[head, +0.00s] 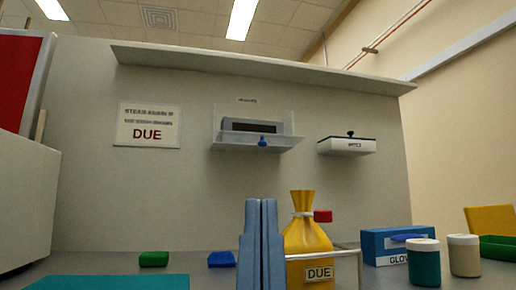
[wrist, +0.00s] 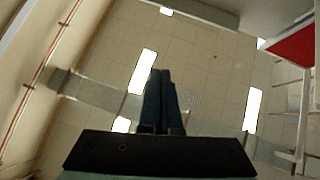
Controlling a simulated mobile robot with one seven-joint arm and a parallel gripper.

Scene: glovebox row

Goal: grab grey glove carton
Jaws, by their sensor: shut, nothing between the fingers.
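My gripper (head: 260,203) points straight up at the front of the bench in the head view, with its two blue-grey fingers together and empty. The fingers also show in the wrist view (wrist: 161,78), against the ceiling. A blue carton (head: 372,246) with a label starting "GLOV" stands on the bench to the right of my gripper; its label is partly covered by a teal jar. No grey carton with a readable glove label shows. A dark grey box (head: 255,126) sits in a pale grey wall tray (head: 285,143), well above my gripper.
A yellow tied bag (head: 306,238) marked DUE stands just right of my gripper. The teal jar (head: 424,266) and a beige jar (head: 464,257) stand at right. A green block (head: 154,259) and a blue block (head: 221,259) lie at left. A long shelf (head: 250,67) overhangs the wall.

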